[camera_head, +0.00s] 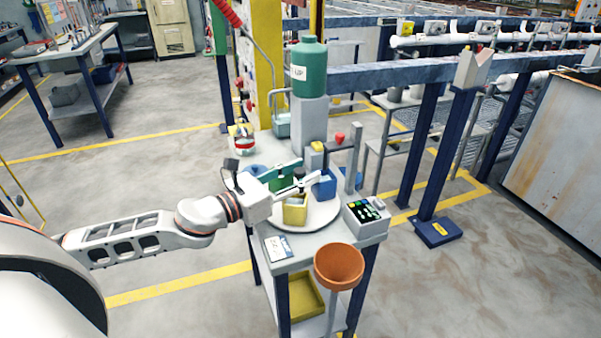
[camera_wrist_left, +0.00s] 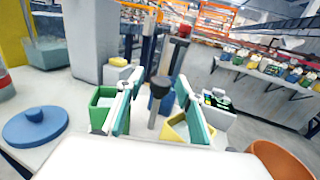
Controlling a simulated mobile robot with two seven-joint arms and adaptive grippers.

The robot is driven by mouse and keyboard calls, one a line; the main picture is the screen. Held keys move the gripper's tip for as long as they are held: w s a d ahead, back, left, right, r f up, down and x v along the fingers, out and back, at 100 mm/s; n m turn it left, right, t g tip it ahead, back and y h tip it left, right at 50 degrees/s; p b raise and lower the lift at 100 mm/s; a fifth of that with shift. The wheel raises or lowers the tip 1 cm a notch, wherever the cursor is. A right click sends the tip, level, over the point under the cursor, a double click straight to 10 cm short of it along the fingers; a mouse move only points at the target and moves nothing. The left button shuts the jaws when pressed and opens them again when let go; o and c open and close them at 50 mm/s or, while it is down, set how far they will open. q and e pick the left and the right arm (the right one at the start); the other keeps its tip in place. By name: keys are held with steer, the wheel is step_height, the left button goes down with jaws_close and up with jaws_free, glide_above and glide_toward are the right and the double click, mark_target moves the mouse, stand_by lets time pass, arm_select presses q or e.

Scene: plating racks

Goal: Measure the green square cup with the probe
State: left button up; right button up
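The green square cup (camera_head: 279,184) stands on a round pale plate (camera_head: 318,216) on the small work table, partly hidden by my left gripper (camera_head: 307,174). In the left wrist view the green cup (camera_wrist_left: 103,103) is beside and beyond the left finger. My left gripper (camera_wrist_left: 160,80) is open, its two teal-padded fingers spread apart. A dark-topped upright piece (camera_wrist_left: 160,88), seemingly the probe, shows between the fingertips with gaps on both sides. A yellow square cup (camera_head: 295,211) and a blue square cup (camera_head: 325,187) share the plate. My right gripper is not in view.
A button box (camera_head: 366,216) stands right of the plate. An orange bowl (camera_head: 339,265) is at the front. A red-topped post (camera_head: 340,138) and a grey column with a green bottle (camera_head: 308,68) stand behind. A blue knobbed lid (camera_wrist_left: 36,127) lies left.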

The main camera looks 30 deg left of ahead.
arm_select(q)
steer(key=shift+c, duration=0.8)
jaws_close()
